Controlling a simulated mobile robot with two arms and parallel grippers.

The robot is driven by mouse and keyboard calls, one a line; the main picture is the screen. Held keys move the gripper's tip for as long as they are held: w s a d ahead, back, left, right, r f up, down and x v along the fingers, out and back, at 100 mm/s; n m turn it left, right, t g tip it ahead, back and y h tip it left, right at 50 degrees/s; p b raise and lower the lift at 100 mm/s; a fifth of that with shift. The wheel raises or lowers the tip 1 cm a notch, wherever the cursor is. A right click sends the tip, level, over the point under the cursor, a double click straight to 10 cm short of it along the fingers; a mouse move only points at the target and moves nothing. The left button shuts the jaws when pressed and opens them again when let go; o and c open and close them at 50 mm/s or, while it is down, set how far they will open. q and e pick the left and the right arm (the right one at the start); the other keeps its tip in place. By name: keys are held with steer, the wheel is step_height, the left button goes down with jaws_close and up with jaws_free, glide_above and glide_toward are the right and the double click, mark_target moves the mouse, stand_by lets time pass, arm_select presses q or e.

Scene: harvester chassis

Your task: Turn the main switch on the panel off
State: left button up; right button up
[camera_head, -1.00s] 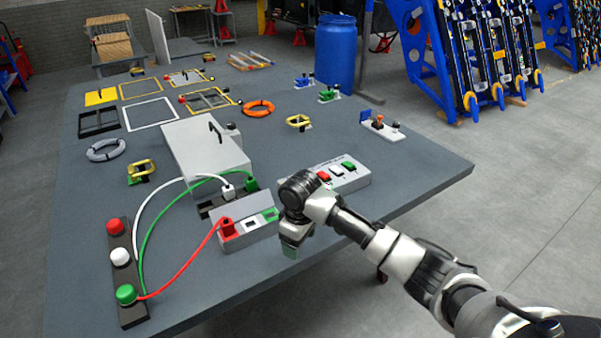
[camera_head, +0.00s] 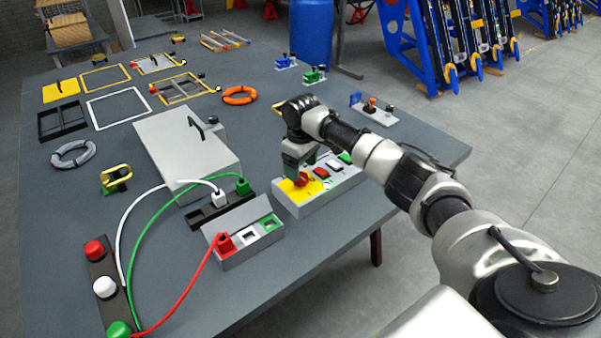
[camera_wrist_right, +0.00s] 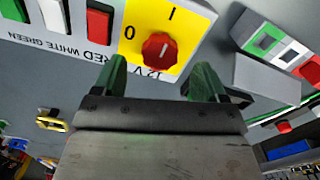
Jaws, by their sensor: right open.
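The main switch is a red knob (camera_wrist_right: 159,50) on a yellow plate (camera_wrist_right: 190,30) marked 0 and I, and its white mark appears to point towards I. The knob also shows in the head view (camera_head: 302,181), at the left end of the grey panel (camera_head: 318,199). My right gripper (camera_wrist_right: 161,78) is open, with its green fingertips just short of the knob and spread wider than it. In the head view the right gripper (camera_head: 299,166) hangs over the panel and hides part of the yellow plate. My left gripper is not in view.
Red, white and green buttons sit beside the switch; the red button (camera_head: 321,172) is nearest. A socket box (camera_head: 243,245) with a red plug and cable stands to the left. A grey box with a handle (camera_head: 183,150) lies behind. The table's front edge is close to the panel.

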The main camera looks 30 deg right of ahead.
mark_target(301, 177)
step_height(301, 177, down, 4)
steer(key=shift+r, duration=0.25)
steer(key=shift+f, duration=0.1)
steer(key=shift+c, duration=0.9)
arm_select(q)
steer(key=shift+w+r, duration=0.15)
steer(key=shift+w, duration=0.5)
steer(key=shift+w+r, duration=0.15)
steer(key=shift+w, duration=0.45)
arm_select(e)
steer(key=c, duration=0.7)
